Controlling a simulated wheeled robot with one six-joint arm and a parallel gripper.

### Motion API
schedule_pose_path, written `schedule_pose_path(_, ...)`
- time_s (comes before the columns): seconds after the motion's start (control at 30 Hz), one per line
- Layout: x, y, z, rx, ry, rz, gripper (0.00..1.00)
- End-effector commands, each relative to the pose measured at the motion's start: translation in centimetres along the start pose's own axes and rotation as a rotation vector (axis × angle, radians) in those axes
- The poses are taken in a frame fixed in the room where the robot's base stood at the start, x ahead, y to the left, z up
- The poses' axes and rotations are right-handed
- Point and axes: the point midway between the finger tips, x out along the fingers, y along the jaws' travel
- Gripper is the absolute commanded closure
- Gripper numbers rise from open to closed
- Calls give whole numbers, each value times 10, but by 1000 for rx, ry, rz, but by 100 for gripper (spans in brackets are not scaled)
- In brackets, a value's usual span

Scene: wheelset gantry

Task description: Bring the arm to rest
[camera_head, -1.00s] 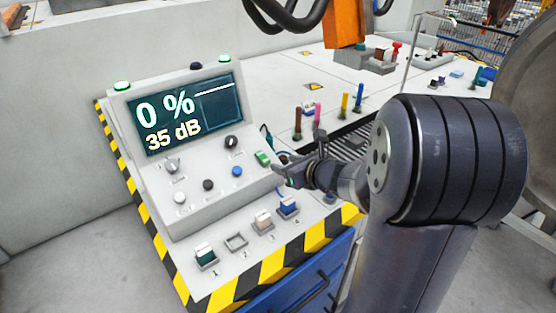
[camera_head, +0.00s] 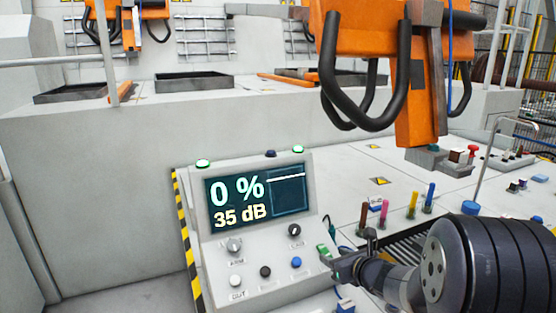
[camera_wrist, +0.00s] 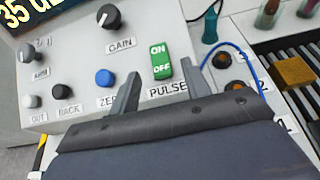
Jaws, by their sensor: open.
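My gripper (camera_wrist: 160,92) is open and empty. Its two fingers point at the console's sloped face, one on either side below the green ON/OFF pulse switch (camera_wrist: 161,62). I cannot tell how far the fingertips are from the face. In the head view my gripper (camera_head: 350,258) is at the right edge of the console (camera_head: 213,258), beside the green switch (camera_head: 323,253). My arm reaches in from the lower right, bent at a large dark joint. The console's screen (camera_head: 258,199) reads 0 % and 35 dB.
Knobs and buttons, such as the gain knob (camera_wrist: 108,16) and blue zero button (camera_wrist: 105,78), sit left of my fingers. A blue cable (camera_wrist: 247,62) runs at right. Coloured upright sticks (camera_head: 412,204) stand behind my arm. An orange hanging unit (camera_head: 417,95) is above the bench.

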Motion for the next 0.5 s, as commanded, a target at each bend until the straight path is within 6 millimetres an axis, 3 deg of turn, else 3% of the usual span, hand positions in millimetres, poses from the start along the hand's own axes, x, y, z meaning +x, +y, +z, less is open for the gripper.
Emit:
schedule_pose_path(0.2,37,1,-1,0,1,2,55)
schedule_pose_path(0.5,36,0,-2,1,-38,1,55)
